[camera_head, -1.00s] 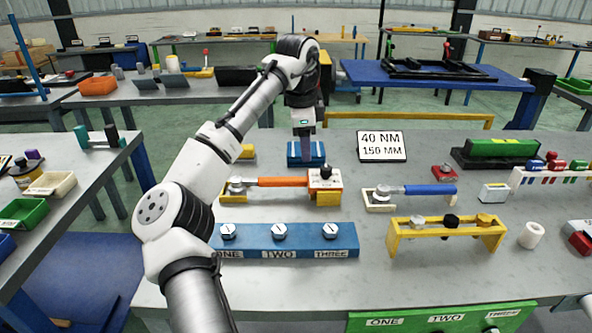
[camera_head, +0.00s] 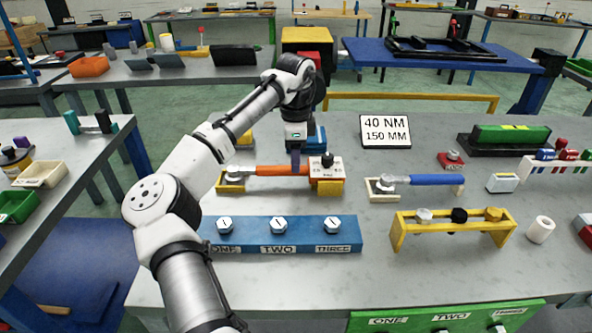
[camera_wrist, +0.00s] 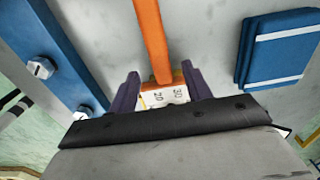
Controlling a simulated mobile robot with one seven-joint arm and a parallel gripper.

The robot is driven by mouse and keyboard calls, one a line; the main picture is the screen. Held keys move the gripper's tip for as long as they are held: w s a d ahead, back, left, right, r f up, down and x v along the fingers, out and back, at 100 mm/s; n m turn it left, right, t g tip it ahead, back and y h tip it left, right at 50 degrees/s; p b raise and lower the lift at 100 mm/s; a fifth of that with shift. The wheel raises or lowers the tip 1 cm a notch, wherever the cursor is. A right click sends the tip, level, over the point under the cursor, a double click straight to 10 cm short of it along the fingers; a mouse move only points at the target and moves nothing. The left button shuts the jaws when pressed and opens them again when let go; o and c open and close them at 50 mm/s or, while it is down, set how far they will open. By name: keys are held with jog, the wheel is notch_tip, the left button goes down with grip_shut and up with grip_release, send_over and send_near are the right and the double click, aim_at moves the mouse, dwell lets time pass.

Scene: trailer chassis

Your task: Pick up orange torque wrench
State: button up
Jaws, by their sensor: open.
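The orange torque wrench (camera_head: 281,170) lies across the bench, its metal head on a yellow cradle (camera_head: 230,186) at the left and its handle end at a white scale block (camera_head: 326,170) on a yellow support. My gripper (camera_head: 296,160) is above the handle, close to the white block, pointing down. In the wrist view the orange handle (camera_wrist: 152,38) runs between the two dark purple fingers of my gripper (camera_wrist: 162,88), which are apart with a finger on each side. Whether the fingers reach down to handle height cannot be told.
A blue block (camera_head: 316,138) stands just behind my gripper; it shows at right in the wrist view (camera_wrist: 278,48). A blue bolt rail (camera_head: 300,233) lies in front. A blue-handled wrench (camera_head: 437,180) and a sign (camera_head: 385,131) are to the right.

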aim_at(284, 175)
notch_tip(284, 175, down, 5)
jog(key=shift+a+r+p, duration=0.1)
jog(key=shift+a+p, duration=0.05)
jog(key=shift+p, duration=0.45)
jog(key=shift+w, duration=0.1)
grip_shut()
